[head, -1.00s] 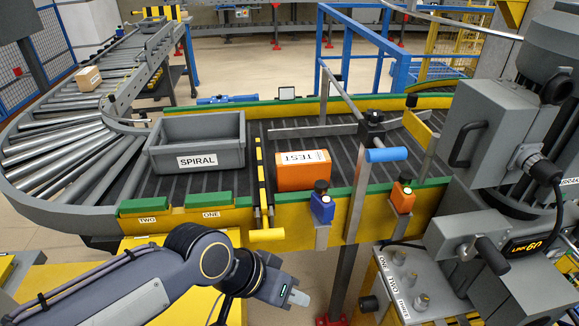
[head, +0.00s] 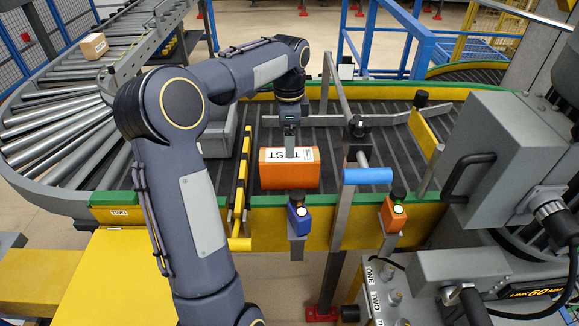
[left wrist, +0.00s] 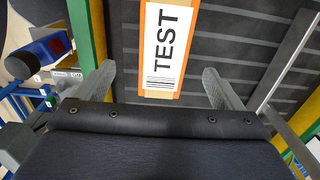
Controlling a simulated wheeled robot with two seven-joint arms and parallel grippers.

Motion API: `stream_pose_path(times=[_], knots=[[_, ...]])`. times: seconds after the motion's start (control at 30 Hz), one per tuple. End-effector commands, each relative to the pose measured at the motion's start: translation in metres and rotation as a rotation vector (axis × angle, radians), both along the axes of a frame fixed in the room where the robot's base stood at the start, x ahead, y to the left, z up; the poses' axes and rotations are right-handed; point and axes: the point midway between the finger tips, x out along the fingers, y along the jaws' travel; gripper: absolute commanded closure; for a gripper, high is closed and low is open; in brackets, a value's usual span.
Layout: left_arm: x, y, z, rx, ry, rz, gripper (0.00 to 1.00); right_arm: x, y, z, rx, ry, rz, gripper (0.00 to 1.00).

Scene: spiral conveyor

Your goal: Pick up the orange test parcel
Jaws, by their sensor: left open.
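The orange test parcel (head: 290,176) lies on the dark conveyor belt, just right of the yellow-and-black striped bar. Its white TEST label faces up. My left gripper (head: 289,150) points down over the parcel and hides part of the label. In the left wrist view the parcel (left wrist: 160,88) lies between the two open fingers (left wrist: 160,82), with clear space on both sides. I cannot tell how far the fingertips are above it. My right gripper is not in view.
The striped bar (head: 241,170) stands left of the parcel, with a grey bin (head: 220,140) beyond it, mostly behind my arm. A blue-handled lever (head: 367,176) and metal guide bar (head: 330,121) stand to the right. Blue (head: 299,218) and orange (head: 392,214) button boxes line the front edge.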

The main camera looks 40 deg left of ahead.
Motion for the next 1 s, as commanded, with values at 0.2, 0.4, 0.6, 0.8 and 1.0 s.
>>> stream_pose_path(times=[0.2,0.4,0.6,0.8,1.0], knots=[[0.003,0.004,-0.023,0.0,0.011,-0.016,0.11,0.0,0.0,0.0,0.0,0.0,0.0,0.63],[0.005,0.004,-0.047,-0.001,0.011,-0.014,0.11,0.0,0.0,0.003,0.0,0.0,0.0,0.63],[0.006,0.004,-0.075,-0.001,0.009,-0.015,0.11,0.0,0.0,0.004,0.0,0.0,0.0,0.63],[0.006,0.004,-0.08,0.0,0.005,-0.014,0.11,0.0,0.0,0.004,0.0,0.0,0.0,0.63],[0.006,0.004,-0.08,0.0,0.005,-0.013,0.24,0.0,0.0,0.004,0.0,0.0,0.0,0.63]])
